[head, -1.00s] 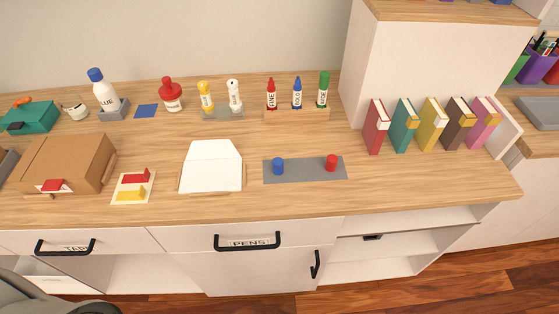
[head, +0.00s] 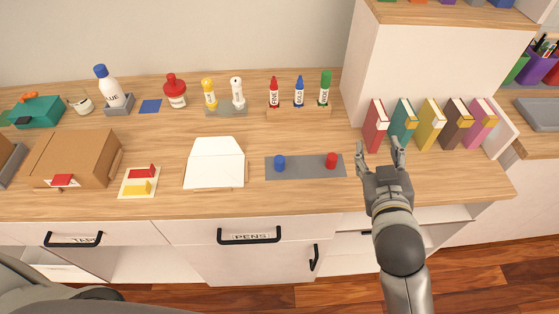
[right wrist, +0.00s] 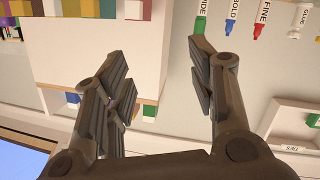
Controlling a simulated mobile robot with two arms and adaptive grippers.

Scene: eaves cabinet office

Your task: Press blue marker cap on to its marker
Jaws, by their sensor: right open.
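The blue marker (head: 299,92), labelled BOLD, stands upright between a red and a green marker in a wooden holder (head: 283,117) at the back of the counter. It also shows at the top of the right wrist view (right wrist: 234,10). A blue cap (head: 279,163) stands on the left part of a grey mat (head: 305,168) nearer the front. My right gripper (head: 381,152) is open and empty, right of the mat and in front of the books. Its spread fingers also show in the right wrist view (right wrist: 160,78). My left gripper is not in view.
A red cap (head: 331,161) stands on the mat's right part. A white envelope-shaped item (head: 215,165) lies left of the mat. Several upright books (head: 430,125) stand behind my right gripper. The counter between mat and marker holder is clear.

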